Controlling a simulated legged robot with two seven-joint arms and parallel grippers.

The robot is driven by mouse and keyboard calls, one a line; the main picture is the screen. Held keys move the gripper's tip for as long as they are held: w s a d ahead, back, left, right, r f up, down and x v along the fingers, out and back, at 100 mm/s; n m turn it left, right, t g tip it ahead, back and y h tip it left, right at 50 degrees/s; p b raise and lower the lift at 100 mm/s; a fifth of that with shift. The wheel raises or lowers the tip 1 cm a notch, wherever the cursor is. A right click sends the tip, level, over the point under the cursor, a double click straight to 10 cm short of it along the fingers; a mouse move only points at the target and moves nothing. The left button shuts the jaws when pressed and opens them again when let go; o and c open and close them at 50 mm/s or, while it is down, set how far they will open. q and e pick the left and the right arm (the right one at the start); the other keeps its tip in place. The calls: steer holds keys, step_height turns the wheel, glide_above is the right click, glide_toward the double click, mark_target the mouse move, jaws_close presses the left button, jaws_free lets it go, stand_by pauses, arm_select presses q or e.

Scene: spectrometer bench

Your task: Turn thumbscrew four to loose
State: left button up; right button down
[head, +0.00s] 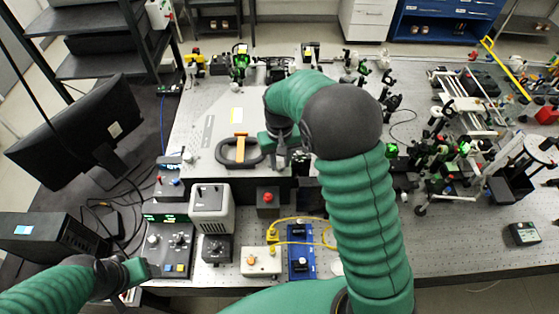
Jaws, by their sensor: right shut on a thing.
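The large grey instrument cover (205,130) lies on the bench, with a black handle with an orange grip (240,150) at its front. My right gripper (290,158) reaches down at the cover's front right corner, just right of the handle. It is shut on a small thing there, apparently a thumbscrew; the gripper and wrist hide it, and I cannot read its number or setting. A small knob (189,158) shows at the cover's front left corner. My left gripper (138,272) is at the lower left, apart from the cover; its fingers are not clear.
Control boxes, a red button box (267,199) and a blue module (301,252) with yellow cable stand in front of the cover. A monitor (85,130) is at left. Optics crowd the right of the bench (460,238); its front right is mostly clear.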

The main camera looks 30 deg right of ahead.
steer(key=shift+a, duration=0.25)
steer(key=shift+d+n, duration=0.4)
steer(key=shift+n, duration=0.6)
steer(key=shift+f+n, duration=0.1)
steer(key=shift+n, duration=0.3)
steer(key=n, duration=0.2)
steer(key=shift+a+n, duration=0.25)
steer(key=shift+n, duration=0.05)
steer(key=n, duration=0.3)
steer(key=shift+d+n+p, duration=0.1)
steer(key=shift+n+p, duration=0.2)
steer(key=shift+n, duration=0.1)
steer(key=n+p, duration=0.1)
steer(key=n, duration=0.2)
steer(key=shift+n, duration=0.3)
arm_select(q)
steer(key=r, duration=0.1)
steer(key=r+p, duration=0.1)
steer(key=r, duration=0.1)
steer(key=shift+d+r+p, duration=0.15)
steer(key=shift+d+p, duration=0.1)
steer(key=shift+p, duration=0.1)
arm_select(e)
steer(key=n, duration=0.4)
steer(key=shift+n, duration=0.4)
